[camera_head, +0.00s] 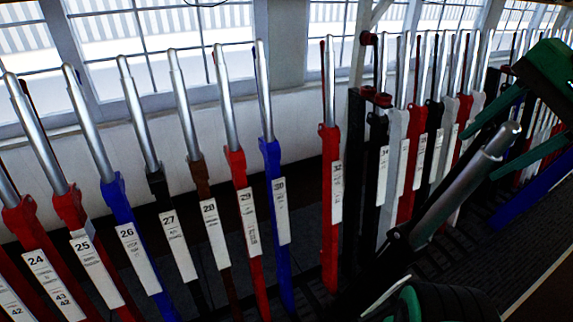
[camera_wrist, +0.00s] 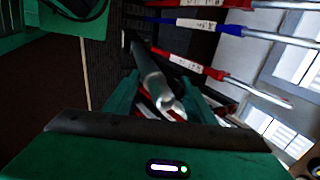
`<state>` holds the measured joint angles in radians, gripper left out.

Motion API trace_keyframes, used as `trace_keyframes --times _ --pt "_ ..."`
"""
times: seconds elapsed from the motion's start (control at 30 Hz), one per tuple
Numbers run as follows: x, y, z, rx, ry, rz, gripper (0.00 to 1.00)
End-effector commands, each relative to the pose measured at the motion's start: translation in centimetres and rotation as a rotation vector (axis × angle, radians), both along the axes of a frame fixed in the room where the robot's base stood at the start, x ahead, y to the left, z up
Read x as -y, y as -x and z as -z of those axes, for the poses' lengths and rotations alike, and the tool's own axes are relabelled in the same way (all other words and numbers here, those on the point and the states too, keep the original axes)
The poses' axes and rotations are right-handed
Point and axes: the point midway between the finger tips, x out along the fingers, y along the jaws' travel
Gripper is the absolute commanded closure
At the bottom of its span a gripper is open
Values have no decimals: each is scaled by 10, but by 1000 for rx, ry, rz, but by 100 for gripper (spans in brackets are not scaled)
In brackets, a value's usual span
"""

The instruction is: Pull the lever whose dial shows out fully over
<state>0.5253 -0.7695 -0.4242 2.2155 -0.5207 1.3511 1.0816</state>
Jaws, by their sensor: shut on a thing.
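I cannot make out any dial showing "out" in either view.
Upright levers stand in a row to the left, including blue 26 (camera_head: 130,235), black 27 (camera_head: 165,215), brown 28 (camera_head: 205,200) and red 32 (camera_head: 329,190). More levers crowd behind the leaning one. A blue lever part (camera_head: 525,200) lies to its right. Windows line the back wall.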

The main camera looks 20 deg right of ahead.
Motion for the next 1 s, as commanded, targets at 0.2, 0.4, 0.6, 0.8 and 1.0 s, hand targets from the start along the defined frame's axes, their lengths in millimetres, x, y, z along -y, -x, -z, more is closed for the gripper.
trace_keyframes --times 0.2,0.4,0.6,0.8,1.0 --pt "-2 1 5 -10 -9 -5 90" --pt "-1 7 7 -7 -10 -3 90" --pt "0 15 8 -5 -13 0 89" --pt "1 16 8 -3 -15 5 87" --pt "1 16 7 -1 -12 4 38"
